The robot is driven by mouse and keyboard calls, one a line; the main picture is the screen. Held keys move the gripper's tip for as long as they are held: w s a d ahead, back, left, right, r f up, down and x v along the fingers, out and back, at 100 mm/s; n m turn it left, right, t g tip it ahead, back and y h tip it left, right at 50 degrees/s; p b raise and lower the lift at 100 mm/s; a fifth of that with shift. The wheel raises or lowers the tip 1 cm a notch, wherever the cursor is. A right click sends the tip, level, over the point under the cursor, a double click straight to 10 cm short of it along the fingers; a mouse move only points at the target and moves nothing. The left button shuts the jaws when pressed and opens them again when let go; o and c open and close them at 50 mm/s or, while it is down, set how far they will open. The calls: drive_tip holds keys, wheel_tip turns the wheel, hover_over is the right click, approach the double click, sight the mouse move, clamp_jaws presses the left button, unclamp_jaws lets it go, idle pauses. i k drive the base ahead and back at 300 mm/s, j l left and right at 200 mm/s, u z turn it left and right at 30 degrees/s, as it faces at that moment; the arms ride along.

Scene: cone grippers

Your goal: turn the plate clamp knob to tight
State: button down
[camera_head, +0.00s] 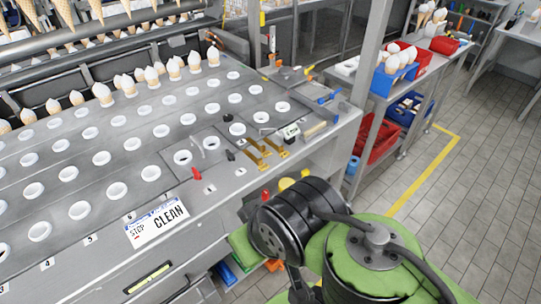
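A steel machine top (120,215) with rows of white ring-shaped holes fills the left and middle. Near its front right corner are a small black knob (230,155), a red knob (196,173) and another black knob (228,118). I cannot tell which of them is the plate clamp knob, or how it is turned. My arm, with a black joint and green cover, is at the lower right, in front of the machine's edge. My gripper is not visible, so its opening cannot be seen.
Brass brackets (265,152) rise from the machine's front right corner, beside a small white device (290,132). A steel post (368,60) stands behind. A "STOP CLEAN" label (157,222) lies at the front edge. Tiled floor (470,170) at right is open.

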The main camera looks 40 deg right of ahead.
sight(228, 118)
drive_tip(key=z, duration=1.25)
drive_tip(key=i+u, duration=0.15)
drive_tip(key=u, duration=0.3)
drive_tip(key=i+l+u, duration=0.15)
drive_tip(key=u, duration=0.3)
drive_tip(key=i+l+u, duration=0.1)
drive_tip(key=u, duration=0.35)
drive_tip(key=l+u, duration=0.25)
drive_tip(key=u, duration=0.2)
drive_tip(key=k+l+u, duration=0.1)
drive_tip(key=l+u, duration=0.3)
drive_tip(key=k+l+u, duration=0.15)
drive_tip(key=l+u, duration=0.25)
drive_tip(key=k+l+u, duration=0.15)
drive_tip(key=l+u, duration=0.15)
drive_tip(key=u, duration=0.15)
